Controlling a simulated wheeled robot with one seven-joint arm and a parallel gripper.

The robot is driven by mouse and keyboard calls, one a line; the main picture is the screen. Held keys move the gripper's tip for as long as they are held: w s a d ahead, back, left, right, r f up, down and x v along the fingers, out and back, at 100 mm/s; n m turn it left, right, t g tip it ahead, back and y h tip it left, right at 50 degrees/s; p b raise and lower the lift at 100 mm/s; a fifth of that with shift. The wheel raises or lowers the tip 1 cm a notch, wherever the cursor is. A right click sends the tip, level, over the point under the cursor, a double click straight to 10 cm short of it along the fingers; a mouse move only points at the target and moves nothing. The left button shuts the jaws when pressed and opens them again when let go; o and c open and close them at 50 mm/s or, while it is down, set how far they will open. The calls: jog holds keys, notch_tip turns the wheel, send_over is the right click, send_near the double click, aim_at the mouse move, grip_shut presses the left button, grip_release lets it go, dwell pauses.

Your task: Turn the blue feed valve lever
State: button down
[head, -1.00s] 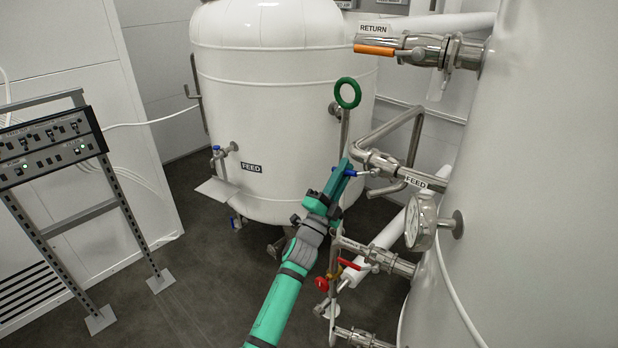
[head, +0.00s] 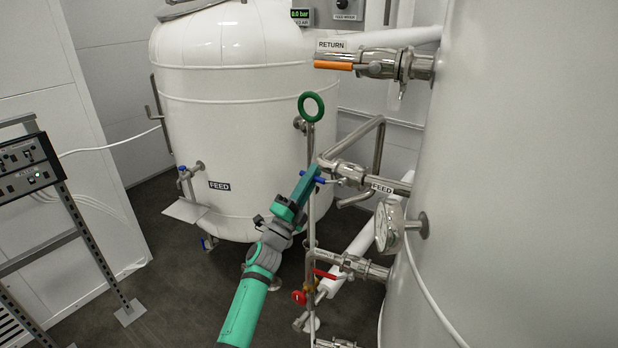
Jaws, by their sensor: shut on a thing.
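My gripper (head: 314,176) is shut on the blue lever. The green arm reaches up to it from the lower middle. The fingers hide part of the lever, so its exact angle is hard to tell.
Above is the RETURN pipe with an orange lever (head: 332,65). A green ring handle (head: 311,107) tops a thin vertical rod close beside my gripper. A gauge (head: 389,226) and a red lever (head: 325,274) are below. A white tank (head: 245,120) stands behind, a control panel (head: 25,165) at left.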

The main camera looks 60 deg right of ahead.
jog(key=shift+r, duration=0.15)
jog(key=c, duration=1.7)
grip_release()
jog(key=shift+c, duration=0.2)
jog(key=v, duration=1.1)
jog(key=shift+d, duration=0.1)
